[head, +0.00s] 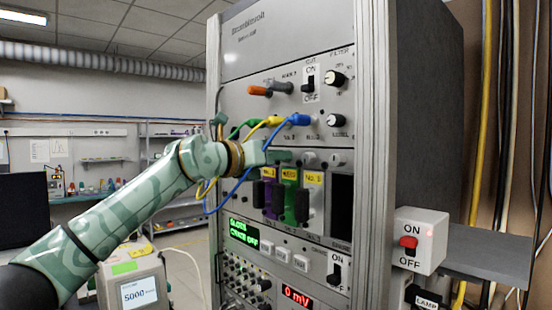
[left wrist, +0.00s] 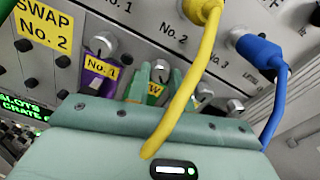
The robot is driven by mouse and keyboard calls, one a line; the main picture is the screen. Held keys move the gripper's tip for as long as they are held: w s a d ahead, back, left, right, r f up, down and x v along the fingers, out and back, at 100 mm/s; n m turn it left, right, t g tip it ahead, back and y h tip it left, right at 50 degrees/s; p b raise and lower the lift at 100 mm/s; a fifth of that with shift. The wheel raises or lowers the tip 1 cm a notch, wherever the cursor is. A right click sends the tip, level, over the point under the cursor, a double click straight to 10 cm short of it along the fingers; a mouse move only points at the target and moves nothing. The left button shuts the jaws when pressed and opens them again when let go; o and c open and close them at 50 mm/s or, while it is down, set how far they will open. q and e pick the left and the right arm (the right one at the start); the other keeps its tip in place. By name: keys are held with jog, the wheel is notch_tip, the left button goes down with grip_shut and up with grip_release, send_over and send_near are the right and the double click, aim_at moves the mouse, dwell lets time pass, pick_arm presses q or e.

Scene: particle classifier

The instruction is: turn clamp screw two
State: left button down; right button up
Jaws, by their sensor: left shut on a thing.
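My left gripper (head: 287,156) reaches in from the left, at the row of clamp screws above the plug-in modules. In the left wrist view its green fingers stand on both sides of the second clamp screw (left wrist: 159,72), a slotted silver knob, and are shut on it. This screw sits above the green module (head: 290,198), which bears a yellow label. The first clamp screw (left wrist: 103,43) shows above the purple No. 1 module (left wrist: 97,82). Another clamp screw (head: 309,158) shows right of the gripper. My right gripper is not in view.
Blue (head: 229,192) and yellow (left wrist: 182,95) cables hang close around my gripper, the yellow one across the wrist view. A third module (head: 315,180) has a yellow label. A green text display (head: 244,235) is below. A white ON/OFF switch box (head: 421,240) is at the right.

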pick_arm(q)
jog(key=m, duration=0.3)
jog(key=shift+f+m, duration=0.3)
jog(key=shift+f, duration=0.05)
jog(key=shift+w+m, duration=0.1)
jog(key=shift+m, duration=1.6)
jog(key=c, duration=1.2)
grip_release()
jog(key=shift+c, duration=0.2)
jog(key=shift+r, duration=0.1)
jog(key=v, duration=1.2)
